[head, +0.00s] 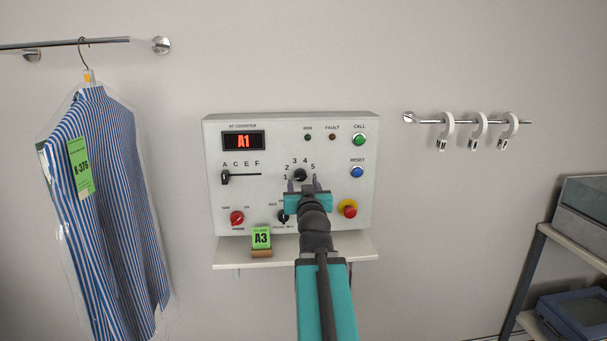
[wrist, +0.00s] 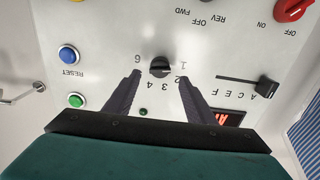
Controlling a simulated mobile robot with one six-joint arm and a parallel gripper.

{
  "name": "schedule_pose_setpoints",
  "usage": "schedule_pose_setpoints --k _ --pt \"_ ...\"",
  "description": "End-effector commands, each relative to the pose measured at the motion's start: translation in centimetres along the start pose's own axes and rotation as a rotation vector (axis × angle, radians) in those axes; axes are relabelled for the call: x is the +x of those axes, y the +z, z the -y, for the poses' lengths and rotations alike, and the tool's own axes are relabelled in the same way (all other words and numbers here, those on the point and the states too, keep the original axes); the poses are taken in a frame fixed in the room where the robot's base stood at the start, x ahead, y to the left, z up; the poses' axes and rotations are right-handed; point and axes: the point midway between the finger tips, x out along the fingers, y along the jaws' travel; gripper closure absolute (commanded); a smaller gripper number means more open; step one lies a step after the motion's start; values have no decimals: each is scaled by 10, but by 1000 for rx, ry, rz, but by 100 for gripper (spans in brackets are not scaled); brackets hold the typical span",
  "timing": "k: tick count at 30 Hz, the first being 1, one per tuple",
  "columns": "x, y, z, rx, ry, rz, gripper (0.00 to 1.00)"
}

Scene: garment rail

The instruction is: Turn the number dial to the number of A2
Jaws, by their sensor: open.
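The number dial (head: 300,174) is a small black knob on the white control panel, ringed by printed numbers. It also shows in the wrist view (wrist: 160,67), where the panel appears upside down. Its exact pointer direction is hard to tell. My gripper (head: 303,184) is open; in the wrist view its dark fingers (wrist: 160,76) reach either side of the dial, with a gap to each side. I cannot tell how deep they are. The fingers hide some numbers. The display (head: 243,141) reads A1 in red. The letter slider (head: 226,177) sits at the A end.
A green card (head: 261,237) reading A3 stands on the shelf (head: 232,261) below. Close around are a red knob (head: 237,217), a blue button (head: 357,172), a green button (head: 359,140) and a red stop button (head: 349,209). A bagged striped shirt (head: 100,200) hangs left.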

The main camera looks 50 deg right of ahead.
Motion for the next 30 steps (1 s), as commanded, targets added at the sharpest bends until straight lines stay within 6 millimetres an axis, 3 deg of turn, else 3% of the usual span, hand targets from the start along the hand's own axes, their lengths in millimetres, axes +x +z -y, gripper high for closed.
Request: schedule_pose_setpoints --k 30 --pt "22 -4 1 0 -6 -2 50"
